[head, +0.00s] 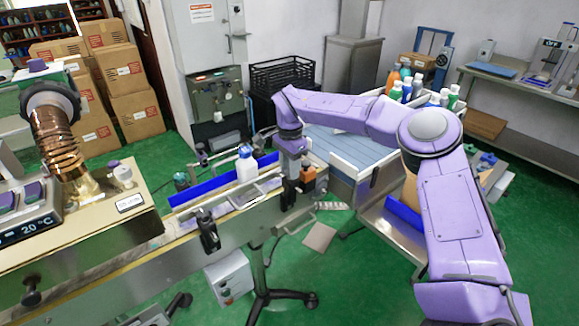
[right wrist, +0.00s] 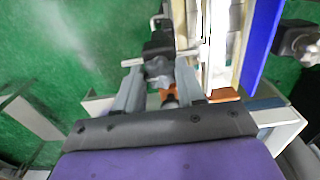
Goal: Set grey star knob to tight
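The grey star knob (right wrist: 158,69) shows in the right wrist view, ahead of an orange part (right wrist: 169,96) and a dark clamp body. My right gripper (right wrist: 158,73) points at it, with one finger on each side of the knob. The fingers stand apart; whether they touch the knob I cannot tell. In the head view my right gripper (head: 291,184) reaches down to the right end of the conveyor, beside an orange-and-black block (head: 309,180). The knob is too small and covered to make out there. Its tight marking cannot be read. My left gripper is not in view.
A white bottle with a blue cap (head: 246,165) stands on the conveyor beside a blue guide rail (head: 222,181). A black-handled clamp (head: 208,232) rises from the near edge. Bottles (head: 405,82) fill a crate behind my right arm. Green floor is clear at right.

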